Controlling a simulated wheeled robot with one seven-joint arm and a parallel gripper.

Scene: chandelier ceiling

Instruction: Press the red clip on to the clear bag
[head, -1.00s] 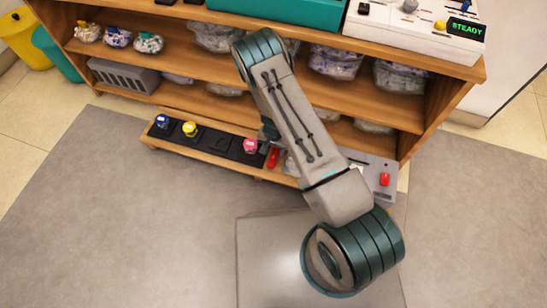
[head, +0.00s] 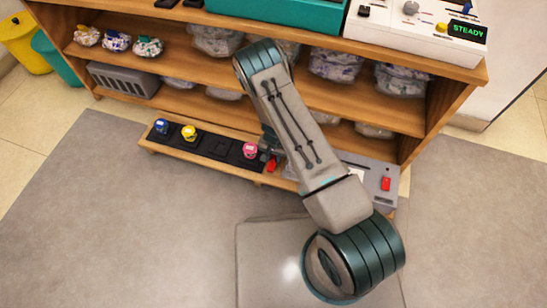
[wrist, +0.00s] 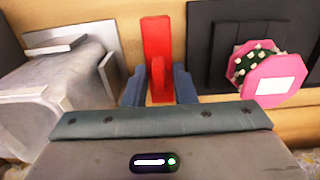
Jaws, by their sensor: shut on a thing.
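The red clip (wrist: 157,45) stands upright between the two blue-grey fingers of my gripper (wrist: 158,88), which is shut on it. It also shows in the head view (head: 271,164), just right of the pink-capped item. A clear, greyish bag (wrist: 60,95) lies to the left of the clip in the wrist view, apart from it, with pale flat pieces at its top and side. My arm mostly hides this bag in the head view. Contact between the clip and the shelf board behind it cannot be told.
A black strip holds a pink (head: 250,150), a yellow (head: 189,133) and a blue item (head: 161,126) on the low wooden ledge. A grey panel with a red switch (head: 386,182) is at right. Shelves with bagged bundles (head: 336,62) rise behind. The floor in front is open.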

